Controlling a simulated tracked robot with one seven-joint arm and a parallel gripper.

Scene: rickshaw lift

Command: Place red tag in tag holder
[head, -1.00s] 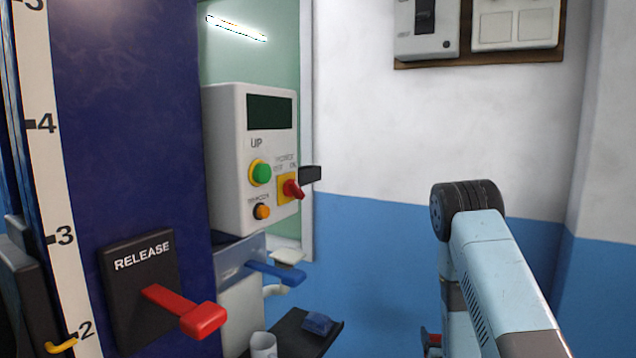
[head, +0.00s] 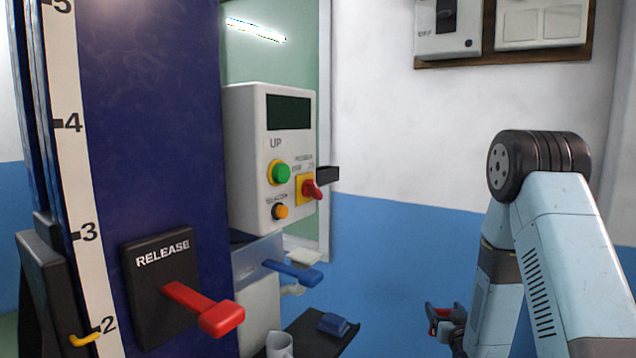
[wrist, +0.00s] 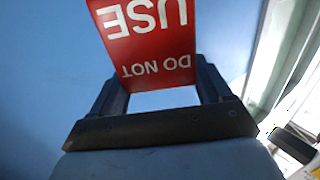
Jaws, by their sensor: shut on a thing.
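My gripper (head: 444,314) is at the lower right of the head view, in front of the blue wall, shut on the red tag. In the wrist view the tag (wrist: 147,38) fills the top middle between the two dark fingers. It reads "DO NOT USE" in white, upside down. In the head view only a little red of it shows. A small black bracket (head: 328,174) on the right side of the white control box may be the tag holder; I cannot tell for sure. My gripper is apart from it, lower and to the right.
The white control box (head: 250,165) carries buttons and a red switch (head: 312,189). A blue column with a red RELEASE lever (head: 220,317) stands at the left. A mug (head: 279,345) and a dark shelf (head: 318,345) are below. The wall between box and arm is clear.

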